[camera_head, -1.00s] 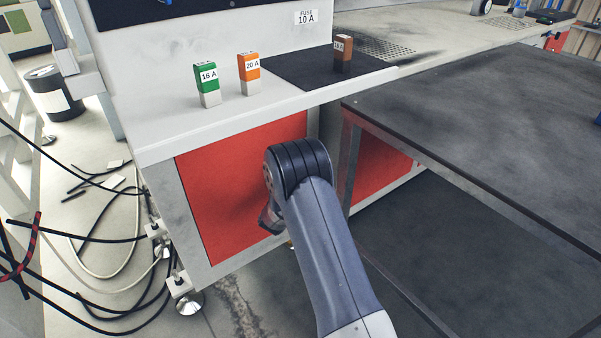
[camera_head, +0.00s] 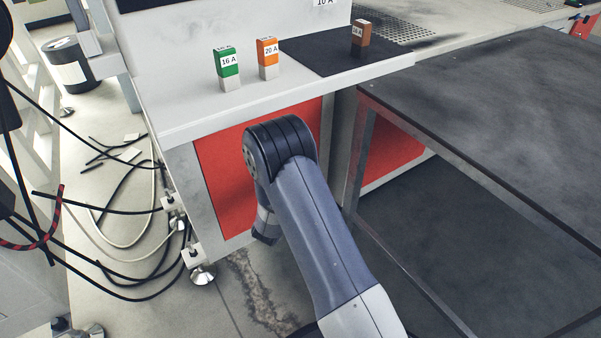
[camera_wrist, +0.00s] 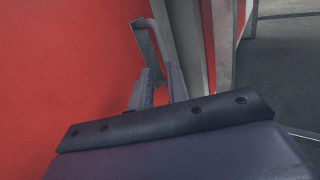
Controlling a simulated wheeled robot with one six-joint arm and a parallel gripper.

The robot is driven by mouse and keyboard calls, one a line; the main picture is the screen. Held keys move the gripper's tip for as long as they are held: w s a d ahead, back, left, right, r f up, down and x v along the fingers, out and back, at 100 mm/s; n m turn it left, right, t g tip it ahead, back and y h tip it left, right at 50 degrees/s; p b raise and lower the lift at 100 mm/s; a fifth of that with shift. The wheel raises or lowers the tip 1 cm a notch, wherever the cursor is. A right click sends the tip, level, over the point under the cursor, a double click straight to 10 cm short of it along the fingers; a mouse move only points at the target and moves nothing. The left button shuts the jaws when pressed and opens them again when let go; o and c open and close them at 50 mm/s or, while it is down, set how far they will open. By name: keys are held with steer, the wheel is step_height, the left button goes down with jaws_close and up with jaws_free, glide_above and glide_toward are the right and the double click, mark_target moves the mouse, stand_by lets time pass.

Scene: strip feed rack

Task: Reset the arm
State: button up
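My arm (camera_head: 315,225) reaches forward with its dark elbow joint in front of the red cabinet panel of the workbench. In the head view, my gripper is hidden behind and below the arm. In the wrist view, the two grey fingers of my gripper (camera_wrist: 160,88) stand apart beyond a dark bolted edge, with nothing seen between them. They are near the red panel (camera_wrist: 70,70). A green 16 A fuse block (camera_head: 228,66), an orange 20 A block (camera_head: 268,56) and a brown block (camera_head: 360,37) stand upright on the bench, apart from my arm.
The white bench top (camera_head: 190,113) has a dark mat (camera_head: 320,55) under the brown block. A dark table (camera_head: 490,110) stands close on the right. Loose cables (camera_head: 125,215) lie on the floor at left, with a black drum (camera_head: 72,70) behind.

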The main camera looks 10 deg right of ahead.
steer(key=b+x, duration=0.3)
steer(key=x, duration=0.8)
steer(key=shift+a, duration=0.1)
steer(key=shift+r, duration=0.1)
